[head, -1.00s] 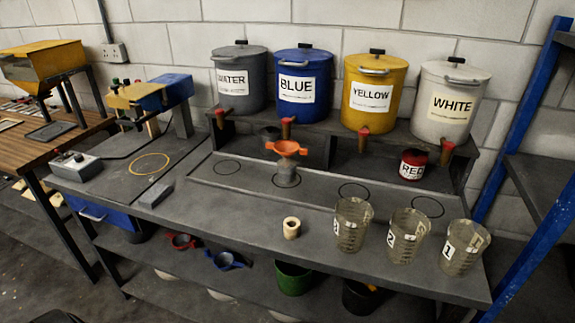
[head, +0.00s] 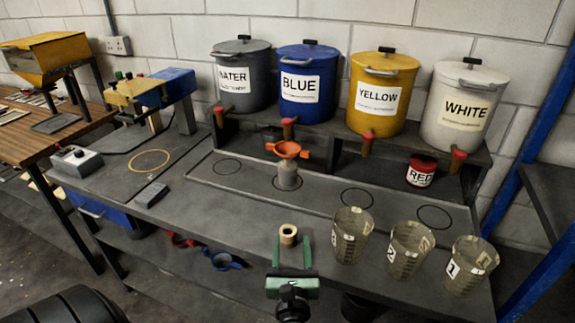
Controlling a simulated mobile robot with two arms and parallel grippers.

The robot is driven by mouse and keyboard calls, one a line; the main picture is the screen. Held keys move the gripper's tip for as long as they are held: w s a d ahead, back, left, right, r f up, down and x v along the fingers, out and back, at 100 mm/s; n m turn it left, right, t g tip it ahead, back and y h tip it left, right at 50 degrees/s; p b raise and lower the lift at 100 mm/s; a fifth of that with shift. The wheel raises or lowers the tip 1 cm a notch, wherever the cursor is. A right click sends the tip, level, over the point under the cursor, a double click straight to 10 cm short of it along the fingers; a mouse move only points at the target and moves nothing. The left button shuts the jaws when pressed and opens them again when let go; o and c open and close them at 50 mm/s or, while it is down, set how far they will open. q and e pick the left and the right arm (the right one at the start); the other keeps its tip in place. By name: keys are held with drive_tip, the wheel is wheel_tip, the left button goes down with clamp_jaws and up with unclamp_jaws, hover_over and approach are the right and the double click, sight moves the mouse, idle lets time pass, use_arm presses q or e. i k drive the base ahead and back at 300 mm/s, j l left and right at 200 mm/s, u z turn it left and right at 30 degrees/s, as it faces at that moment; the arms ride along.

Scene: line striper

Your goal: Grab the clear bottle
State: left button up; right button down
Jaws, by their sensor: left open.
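The clear bottle (head: 288,180) looks greyish and small. It stands upright on the second marked circle from the left, in the recessed strip of the bench. An orange funnel (head: 288,150) sits on its top and hides its mouth. My left gripper (head: 291,240) comes in at the bottom middle with its two green fingers apart and pointing away from me. It is empty, over the bench's front edge and well short of the bottle. A small tan roll (head: 288,235) shows between the fingertips; I cannot tell how far below them it is. My right gripper is out of view.
Three measuring cups, the nearest one (head: 351,235), stand at the bench's right front. Water (head: 242,75), blue, yellow and white drums stand on a raised shelf behind, with red-tipped taps. A red tin (head: 421,171) stands below it. The bench (head: 225,215) left of the roll is clear.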

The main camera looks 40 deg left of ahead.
sight(286, 171)
drive_tip(key=i+j, duration=0.8)
drive_tip(key=j, duration=0.1)
